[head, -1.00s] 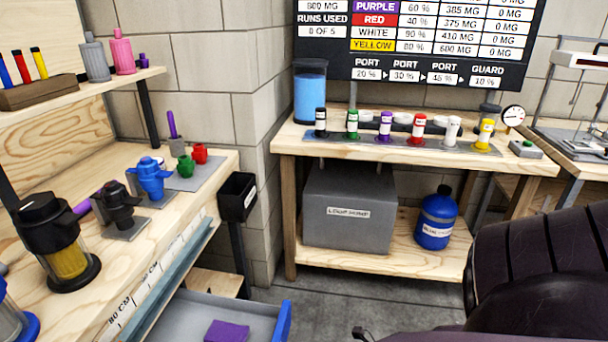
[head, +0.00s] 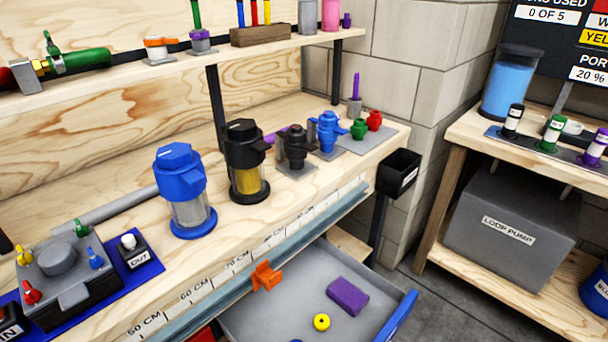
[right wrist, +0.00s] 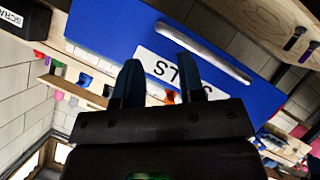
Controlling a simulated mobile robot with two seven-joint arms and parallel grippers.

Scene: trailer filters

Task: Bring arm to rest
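My right gripper (right wrist: 161,82) shows in the right wrist view, with its two dark fingers apart and nothing between them. A blue drawer front (right wrist: 175,55) with a white label and a long pale handle lies beyond the fingertips. The label is partly hidden by a finger. Neither gripper shows in the head view, and my left gripper is in no view.
A wooden bench (head: 225,255) carries a blue-topped filter (head: 181,190) and a black-topped filter (head: 246,160).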

